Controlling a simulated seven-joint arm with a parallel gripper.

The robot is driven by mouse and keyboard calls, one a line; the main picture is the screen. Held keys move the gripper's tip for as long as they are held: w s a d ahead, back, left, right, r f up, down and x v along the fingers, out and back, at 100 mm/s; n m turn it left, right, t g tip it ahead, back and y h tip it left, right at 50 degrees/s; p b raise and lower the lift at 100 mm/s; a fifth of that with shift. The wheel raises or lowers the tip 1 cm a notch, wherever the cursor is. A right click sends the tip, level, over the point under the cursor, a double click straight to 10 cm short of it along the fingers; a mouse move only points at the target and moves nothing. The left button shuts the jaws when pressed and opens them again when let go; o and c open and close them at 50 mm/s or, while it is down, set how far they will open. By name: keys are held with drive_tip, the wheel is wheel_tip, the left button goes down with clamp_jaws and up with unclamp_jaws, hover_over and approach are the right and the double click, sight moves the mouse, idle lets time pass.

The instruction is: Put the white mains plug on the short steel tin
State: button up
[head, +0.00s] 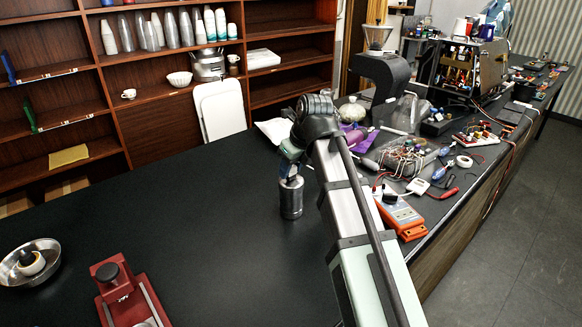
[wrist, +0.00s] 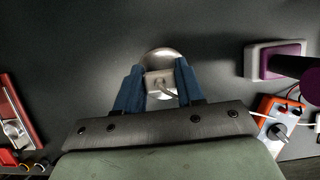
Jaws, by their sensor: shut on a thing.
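The steel tin (head: 290,199) stands upright on the dark bench in the head view. Its round, shiny top (wrist: 161,54) shows beyond my fingertips in the wrist view. My gripper (head: 291,168) is directly over the tin in the head view, its tip close to the tin's top. In the wrist view, the blue fingers of my gripper (wrist: 160,88) are shut on the white mains plug (wrist: 159,79), which overlaps the tin's top from above. I cannot tell whether the plug touches the tin. In the head view the plug is hidden or too small to make out.
An orange meter (head: 400,215), tangled wires (head: 402,158) and a purple item (head: 357,137) crowd the bench to the right. A red device (head: 125,295) and a steel bowl (head: 31,262) stand at the lower left. The bench left of the tin is clear.

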drive_tip(key=shift+f, duration=0.15)
drive_tip(key=o, duration=1)
drive_tip(key=v, duration=1.2)
drive_tip(key=shift+w, duration=0.1)
